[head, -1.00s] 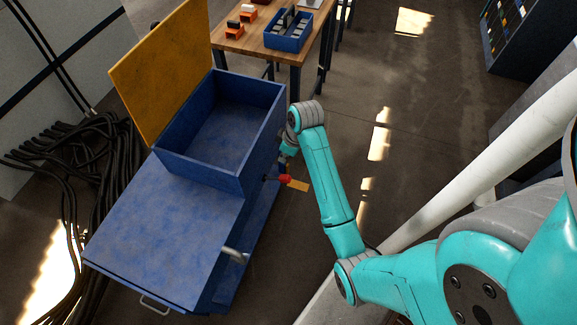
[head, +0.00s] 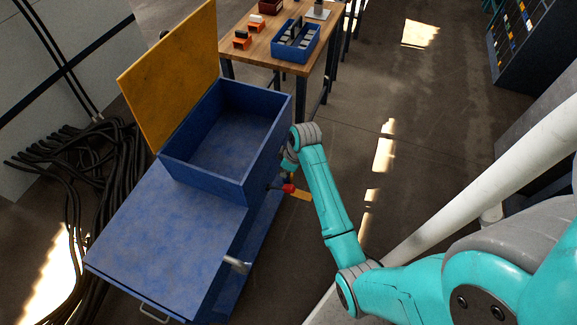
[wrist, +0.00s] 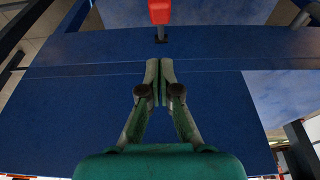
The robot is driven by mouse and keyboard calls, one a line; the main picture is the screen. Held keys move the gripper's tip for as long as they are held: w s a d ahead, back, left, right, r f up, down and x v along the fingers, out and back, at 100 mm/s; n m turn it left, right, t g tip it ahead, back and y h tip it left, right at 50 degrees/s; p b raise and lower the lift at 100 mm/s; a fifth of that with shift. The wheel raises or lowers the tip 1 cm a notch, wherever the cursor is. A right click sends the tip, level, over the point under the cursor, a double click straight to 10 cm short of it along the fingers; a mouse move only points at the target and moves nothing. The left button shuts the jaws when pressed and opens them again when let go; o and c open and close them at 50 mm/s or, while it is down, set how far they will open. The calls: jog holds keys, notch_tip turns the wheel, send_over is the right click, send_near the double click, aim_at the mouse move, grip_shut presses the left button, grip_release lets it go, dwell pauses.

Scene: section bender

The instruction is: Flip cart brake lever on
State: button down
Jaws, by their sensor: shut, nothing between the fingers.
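The blue cart (head: 165,240) stands left of my arm, with an open bin at its far end and a raised yellow lid (head: 172,75). A red-tipped lever (head: 288,188) sticks out from the cart's right side; it also shows at the top of the wrist view (wrist: 159,12), on a short dark stem. My gripper (wrist: 160,64) is shut and empty, pointing at the cart's blue side panel. The lever is beyond the fingertips in the wrist view; the two look apart. In the head view my gripper is mostly hidden behind my wrist, beside the cart.
A wooden bench (head: 262,38) with a blue tray (head: 296,40) and small orange items stands behind the cart. Black cables (head: 100,170) lie on the floor at the left. A white pole (head: 480,170) runs along the right. Floor between cart and pole is mostly clear.

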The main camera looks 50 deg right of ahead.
aim_at(291, 186)
jog(key=x, duration=0.3)
jog(key=shift+f, duration=0.15)
jog(key=shift+s+d+f, duration=0.1)
jog(key=shift+s+f, duration=0.2)
jog(key=shift+f, duration=0.25)
jog(key=shift+s+d+f, duration=0.1)
jog(key=shift+s+f, duration=0.15)
jog(key=shift+f, duration=0.25)
jog(key=shift+s+d+f, duration=0.1)
jog(key=shift+s+f, duration=0.25)
jog(key=shift+f, duration=0.3)
jog(key=shift+s+f, duration=0.1)
jog(key=shift+s+d+f+t+y, duration=0.3)
jog(key=shift+s+f+t, duration=0.25)
jog(key=shift+t, duration=0.15)
notch_tip(291, 186, down, 11)
jog(key=s+t+y, duration=0.2)
jog(key=t, duration=0.4)
jog(key=shift+s+d, duration=0.3)
jog(key=shift+d, duration=0.1)
jog(key=shift+a+f, duration=0.15)
jog(key=shift+f, duration=0.15)
